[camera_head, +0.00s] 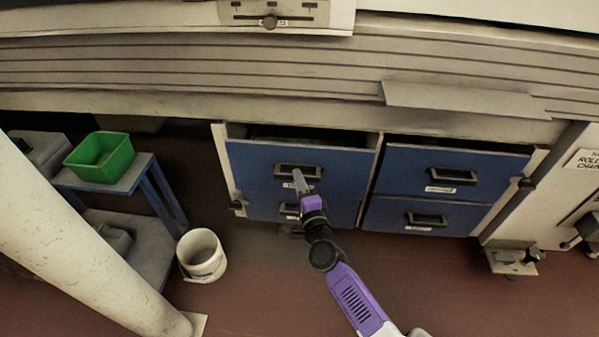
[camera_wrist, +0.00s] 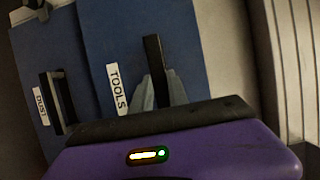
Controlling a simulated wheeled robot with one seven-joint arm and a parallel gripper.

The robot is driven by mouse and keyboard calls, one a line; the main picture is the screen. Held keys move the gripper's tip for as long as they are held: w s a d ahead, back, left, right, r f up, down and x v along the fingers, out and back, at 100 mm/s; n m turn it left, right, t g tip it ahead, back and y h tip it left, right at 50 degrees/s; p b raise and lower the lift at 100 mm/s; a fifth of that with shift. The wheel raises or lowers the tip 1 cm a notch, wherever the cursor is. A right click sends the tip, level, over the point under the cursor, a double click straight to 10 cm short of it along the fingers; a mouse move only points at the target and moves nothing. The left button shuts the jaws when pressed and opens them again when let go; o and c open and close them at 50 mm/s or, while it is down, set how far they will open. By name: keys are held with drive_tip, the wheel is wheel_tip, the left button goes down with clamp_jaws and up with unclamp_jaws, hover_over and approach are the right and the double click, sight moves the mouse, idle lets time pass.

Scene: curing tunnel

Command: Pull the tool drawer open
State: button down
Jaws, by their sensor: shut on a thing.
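The tool drawer (camera_head: 252,165) is the upper blue drawer of the left cabinet, with a dark handle. In the wrist view its blue front (camera_wrist: 105,35) bears a white TOOLS label (camera_wrist: 117,90). My gripper (camera_head: 299,180) is at this handle, and in the wrist view its grey fingers (camera_wrist: 163,92) are shut on the dark handle bar (camera_wrist: 154,60). A dark gap shows above the drawer front in the head view. How far the drawer stands out is hard to tell. The gripper hides part of the handle and label.
Below is a drawer labelled DUST (camera_wrist: 40,106). Another two-drawer blue cabinet (camera_head: 405,180) stands to the right. A white bucket (camera_head: 203,262) stands on the floor at left, near a blue table with a green bin (camera_head: 100,157). A pale column (camera_head: 75,240) crosses the left side. Floor in front is clear.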

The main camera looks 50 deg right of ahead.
drive_tip(key=s+a+p, duration=0.4)
drive_tip(key=s+a, duration=1.1)
drive_tip(key=a, duration=0.4)
drive_tip(key=shift+s+a+p, duration=0.15)
drive_tip(key=shift+a+p, duration=0.1)
drive_tip(key=shift+p, duration=0.1)
drive_tip(key=c, duration=1.3)
unclamp_jaws()
drive_tip(key=v, duration=0.7)
drive_tip(key=shift+s+a+p, duration=0.15)
drive_tip(key=shift+s+p, duration=0.15)
drive_tip(key=shift+p, duration=0.1)
